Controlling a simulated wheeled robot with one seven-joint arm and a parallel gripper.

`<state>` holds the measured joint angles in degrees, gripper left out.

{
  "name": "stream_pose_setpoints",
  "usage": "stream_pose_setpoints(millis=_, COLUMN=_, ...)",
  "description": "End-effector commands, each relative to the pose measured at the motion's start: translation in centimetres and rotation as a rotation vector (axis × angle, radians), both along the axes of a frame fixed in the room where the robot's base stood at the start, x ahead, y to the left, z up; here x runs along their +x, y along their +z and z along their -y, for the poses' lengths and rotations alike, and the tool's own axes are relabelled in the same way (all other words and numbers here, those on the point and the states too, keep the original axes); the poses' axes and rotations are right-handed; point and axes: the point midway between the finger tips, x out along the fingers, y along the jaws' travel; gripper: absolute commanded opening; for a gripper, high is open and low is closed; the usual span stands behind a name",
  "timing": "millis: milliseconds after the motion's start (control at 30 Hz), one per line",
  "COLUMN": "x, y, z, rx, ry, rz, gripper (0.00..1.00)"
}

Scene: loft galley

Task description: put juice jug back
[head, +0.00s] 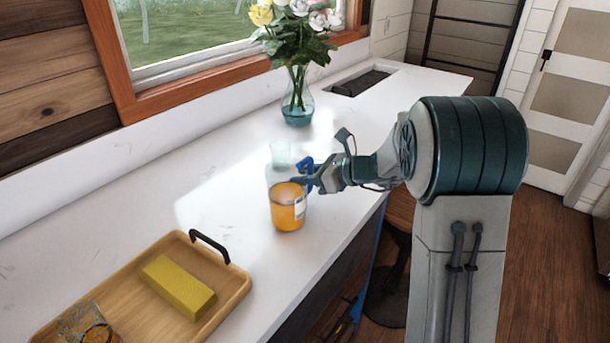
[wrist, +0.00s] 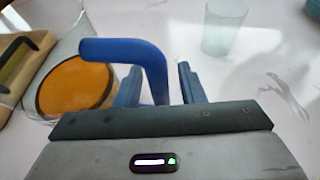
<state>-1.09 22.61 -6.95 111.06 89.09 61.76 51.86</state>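The juice jug (head: 288,208) stands upright on the white counter, clear-walled with orange juice inside and a blue handle on its right. In the wrist view the jug (wrist: 75,85) is at left, and its blue handle (wrist: 125,48) reaches across in front of my gripper. My gripper (head: 314,180) is at the handle. In the wrist view my gripper (wrist: 160,88) has its fingers apart, one on each side of the handle's upright part, with a visible gap to the right finger.
A wooden tray (head: 238,282) at front left holds a yellow block (head: 178,287) and a glass (head: 85,322) with something orange. A pale frosted glass (wrist: 226,30) stands behind the jug. A flower vase (head: 297,105) and a sink (head: 362,82) are farther back. The counter left of the jug is clear.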

Motion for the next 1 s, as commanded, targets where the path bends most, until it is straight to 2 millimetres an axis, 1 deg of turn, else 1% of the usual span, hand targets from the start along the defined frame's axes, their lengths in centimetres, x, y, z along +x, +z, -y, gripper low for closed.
stream_pose_setpoints(millis=100, x=0.0, y=0.5, z=0.1, rx=0.0, ry=-0.001, rz=0.0, gripper=0.36)
stream_pose_setpoints(millis=167, x=-0.3, y=0.6, z=0.8, rx=-0.001, ry=-0.002, rz=0.002, gripper=0.36)
stream_pose_setpoints(millis=267, x=-1.1, y=1.3, z=2.4, rx=-0.001, ry=-0.004, rz=0.004, gripper=0.36)
stream_pose_setpoints(millis=500, x=-3.3, y=3.3, z=6.8, rx=0.0, ry=-0.004, rz=0.003, gripper=0.36)
stream_pose_setpoints(millis=600, x=-4.0, y=3.9, z=8.2, rx=0.0, ry=-0.003, rz=0.003, gripper=0.36)
stream_pose_setpoints(millis=700, x=-4.5, y=4.4, z=9.2, rx=-0.001, ry=-0.002, rz=0.002, gripper=0.36)
stream_pose_setpoints(millis=800, x=-5.0, y=4.7, z=9.7, rx=-0.005, ry=0.003, rz=0.002, gripper=0.36)
stream_pose_setpoints(millis=867, x=-5.6, y=4.8, z=9.6, rx=-0.027, ry=0.021, rz=0.014, gripper=0.36)
stream_pose_setpoints(millis=967, x=-7.9, y=4.6, z=8.7, rx=-0.128, ry=0.104, rz=0.064, gripper=0.36)
stream_pose_setpoints(millis=1000, x=-9.4, y=4.5, z=8.1, rx=-0.191, ry=0.158, rz=0.098, gripper=0.36)
